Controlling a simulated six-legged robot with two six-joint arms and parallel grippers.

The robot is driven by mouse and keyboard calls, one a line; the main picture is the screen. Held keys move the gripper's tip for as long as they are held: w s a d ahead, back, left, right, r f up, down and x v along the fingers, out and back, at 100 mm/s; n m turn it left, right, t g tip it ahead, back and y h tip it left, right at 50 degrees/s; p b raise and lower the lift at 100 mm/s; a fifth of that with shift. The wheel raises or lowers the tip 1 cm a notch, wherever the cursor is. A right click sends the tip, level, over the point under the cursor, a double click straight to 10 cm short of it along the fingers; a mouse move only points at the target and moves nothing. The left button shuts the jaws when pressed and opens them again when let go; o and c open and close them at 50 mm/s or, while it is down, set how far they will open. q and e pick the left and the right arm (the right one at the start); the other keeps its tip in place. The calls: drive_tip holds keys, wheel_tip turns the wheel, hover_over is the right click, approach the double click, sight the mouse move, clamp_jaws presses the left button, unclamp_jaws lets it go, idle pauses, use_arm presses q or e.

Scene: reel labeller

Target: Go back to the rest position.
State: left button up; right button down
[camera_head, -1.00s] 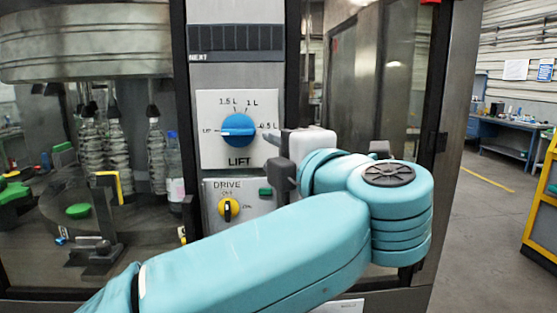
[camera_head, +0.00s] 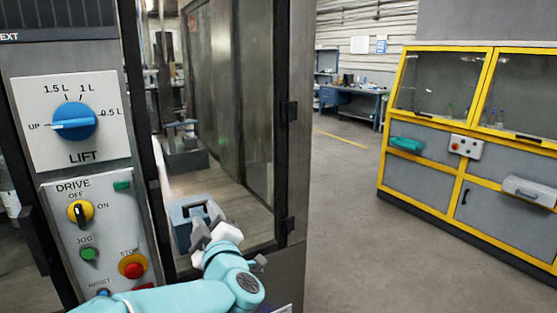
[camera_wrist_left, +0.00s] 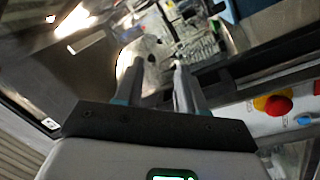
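My left arm comes in from the bottom of the head view. Its gripper (camera_head: 204,220) is in front of the machine's cabinet, right of the control panel (camera_head: 105,215) and apart from it. In the left wrist view the two fingers (camera_wrist_left: 157,75) stand apart with nothing between them. The blue LIFT knob (camera_head: 74,121) has its white bar toward UP. The yellow DRIVE knob (camera_head: 80,212) has its black bar upright, at OFF. My right gripper is not in view.
A green JOG button (camera_head: 89,254) and red stop button (camera_head: 132,265) are low on the panel; the red one also shows in the left wrist view (camera_wrist_left: 273,104). A yellow-framed cabinet (camera_head: 460,140) stands right, a blue workbench (camera_head: 350,101) far back. The floor (camera_head: 345,230) between is clear.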

use_arm(q)
drive_tip(key=s+d+f+m+g+h, duration=0.1)
drive_tip(key=s+f+m+g+h, duration=0.15)
drive_tip(key=f, duration=0.95)
drive_tip(key=s+f+m+g+h, duration=0.2)
drive_tip(key=s+f+m+h, duration=0.15)
drive_tip(key=f, duration=0.75)
drive_tip(key=s+d+f+m+g+h, duration=0.1)
drive_tip(key=s+f+m+g+h, duration=0.15)
drive_tip(key=f, duration=0.95)
drive_tip(key=s+f+m+g+h, duration=0.2)
drive_tip(key=s+f+g, duration=0.3)
drive_tip(key=s, duration=0.8)
drive_tip(key=s+d+f+m+g+h, duration=0.1)
drive_tip(key=s+f+g, duration=0.4)
drive_tip(key=s+f, duration=0.5)
drive_tip(key=s+m, duration=0.1)
drive_tip(key=s, duration=0.3)
drive_tip(key=shift+d+h, duration=0.25)
drive_tip(key=shift+h, duration=0.1)
drive_tip(key=shift+s+a, duration=0.1)
drive_tip(key=shift+a, duration=0.05)
